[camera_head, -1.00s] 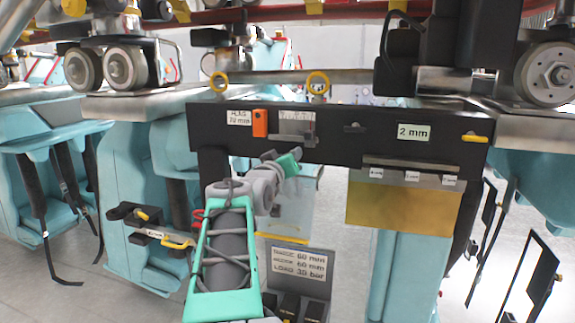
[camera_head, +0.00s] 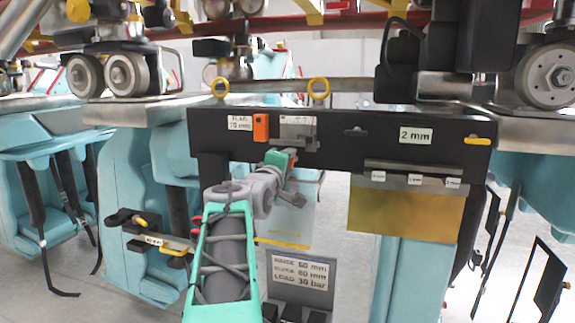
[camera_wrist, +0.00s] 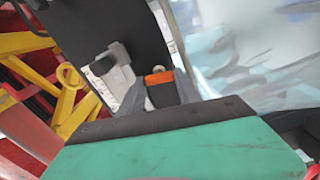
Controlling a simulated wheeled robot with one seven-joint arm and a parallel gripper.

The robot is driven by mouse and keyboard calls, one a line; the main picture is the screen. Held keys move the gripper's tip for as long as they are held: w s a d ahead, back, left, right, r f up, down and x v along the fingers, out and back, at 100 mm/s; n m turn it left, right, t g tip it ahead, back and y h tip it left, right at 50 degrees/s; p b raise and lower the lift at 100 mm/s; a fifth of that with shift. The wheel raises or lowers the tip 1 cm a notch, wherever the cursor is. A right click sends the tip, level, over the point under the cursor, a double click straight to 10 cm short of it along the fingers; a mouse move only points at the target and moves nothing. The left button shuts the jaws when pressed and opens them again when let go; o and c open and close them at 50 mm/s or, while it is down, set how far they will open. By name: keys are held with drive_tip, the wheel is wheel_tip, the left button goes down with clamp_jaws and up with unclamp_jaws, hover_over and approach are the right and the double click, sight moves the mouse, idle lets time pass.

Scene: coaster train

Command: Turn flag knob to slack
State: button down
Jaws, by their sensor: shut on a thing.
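My gripper (camera_head: 291,158) is at the lower edge of the black beam (camera_head: 350,138), just below a small scale plate. In the wrist view, its grey fingers (camera_wrist: 157,88) are shut on a dark knob with an orange end (camera_wrist: 158,77). In the head view the green hand mostly hides this knob, and only a reddish bit shows. I cannot read the knob's setting. An orange block (camera_head: 261,128) sits up and left of the gripper, beside a white FLAG label (camera_head: 240,123). The scale plate (camera_head: 297,124) has a grey slider, seen in the wrist view left of the fingers.
Two yellow rings (camera_head: 318,88) stand above the beam. A brass-coloured plate (camera_head: 405,209) hangs at its right. A grey sign (camera_head: 301,274) stands low behind the arm. A bracket with yellow handles (camera_head: 158,240) juts out at left.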

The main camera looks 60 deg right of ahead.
drive_tip(key=shift+r+n, duration=0.1)
drive_tip(key=shift+n, duration=1)
drive_tip(key=c, duration=1.2)
unclamp_jaws()
drive_tip(key=o, duration=0.4)
drive_tip(key=shift+c, duration=0.2)
drive_tip(key=shift+f, duration=0.3)
